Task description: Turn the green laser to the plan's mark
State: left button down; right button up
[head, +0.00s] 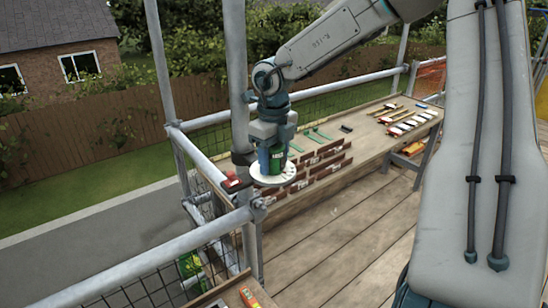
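The green laser (277,161) stands upright on a white round dial plate (272,175) beside the scaffold rail, with a small pale label on its side. My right gripper (270,150) points straight down over the laser, its fingers low at the laser's sides. The gripper hides the top of the laser, and I cannot tell whether the fingers press on it. Small dark marks show along the plate's rim, too small to read. My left gripper is out of view.
A long wooden bench (372,141) behind carries brick-patterned strips (318,163), green tools (318,134) and several small items. A red-and-black object (233,182) sits left of the plate. Scaffold poles (237,70) and rails (150,258) stand close by. The plank deck (345,235) is largely clear.

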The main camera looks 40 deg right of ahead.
jog(key=shift+f+n+b, duration=0.3)
jog(key=shift+n+b, duration=0.5)
jog(key=shift+b, duration=0.55)
jog(key=shift+d+r+n+b, duration=0.1)
jog(key=shift+r+n+b, duration=0.2)
jog(key=shift+n+b, duration=0.65)
jog(key=shift+n, duration=0.25)
jog(key=o, duration=1)
jog(key=shift+r, duration=0.1)
